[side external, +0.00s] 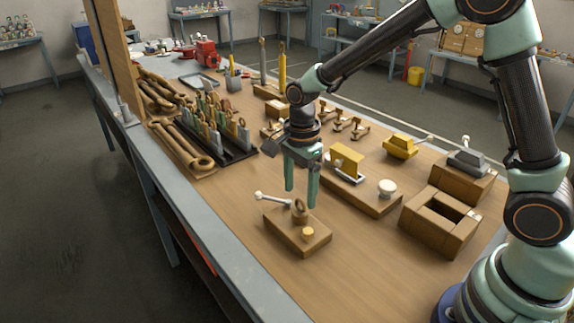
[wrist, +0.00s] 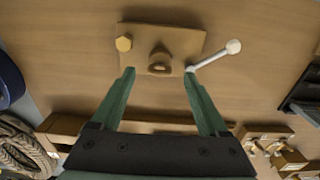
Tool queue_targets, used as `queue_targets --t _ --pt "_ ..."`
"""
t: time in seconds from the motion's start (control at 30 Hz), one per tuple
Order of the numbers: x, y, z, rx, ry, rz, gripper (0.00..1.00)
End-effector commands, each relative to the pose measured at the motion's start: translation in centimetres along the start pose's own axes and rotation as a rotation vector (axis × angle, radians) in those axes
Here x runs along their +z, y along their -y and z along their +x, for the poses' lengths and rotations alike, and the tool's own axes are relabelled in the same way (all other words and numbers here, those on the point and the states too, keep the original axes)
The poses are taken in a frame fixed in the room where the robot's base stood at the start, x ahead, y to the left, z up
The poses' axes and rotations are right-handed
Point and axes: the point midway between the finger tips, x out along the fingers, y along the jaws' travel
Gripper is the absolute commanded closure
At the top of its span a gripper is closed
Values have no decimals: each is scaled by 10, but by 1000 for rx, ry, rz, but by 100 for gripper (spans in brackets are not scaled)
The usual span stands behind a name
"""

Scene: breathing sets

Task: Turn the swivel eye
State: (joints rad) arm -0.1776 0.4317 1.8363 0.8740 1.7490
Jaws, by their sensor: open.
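The swivel eye (side external: 299,208) is a brown ring standing on a small wooden block (side external: 285,233). The eye also shows in the wrist view (wrist: 160,62), near the middle of its block (wrist: 182,37). A yellow knob (side external: 308,233) and a white ball-ended lever (side external: 272,199) sit on the same block, on either side of the eye. My gripper (side external: 301,198) points down with its two green fingers apart. It is just above and behind the eye in the side view. In the wrist view the fingertips (wrist: 158,72) lie either side of the eye, with nothing between them gripped.
A longer wooden board with a yellow bracket (side external: 347,158) and a white knob (side external: 387,187) lies to the right. Wooden boxes (side external: 440,220) stand farther right. A black tool rack (side external: 225,150) and large wrenches are behind left. The table's front left is clear.

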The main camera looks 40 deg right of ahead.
Motion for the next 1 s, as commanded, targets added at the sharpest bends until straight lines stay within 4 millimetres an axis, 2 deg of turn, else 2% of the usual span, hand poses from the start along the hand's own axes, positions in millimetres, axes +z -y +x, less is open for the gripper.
queue_targets --t 0.1,0.23,0.6,0.77,0.8,1.0 --pt "0 -1 18 4 -1 -1 22" --pt "0 -1 28 2 0 -1 22" --pt "0 0 33 -1 0 -1 22" --pt "0 0 32 0 0 -1 84" --pt "0 0 32 0 0 -1 99" --pt "0 0 32 0 0 -8 100"
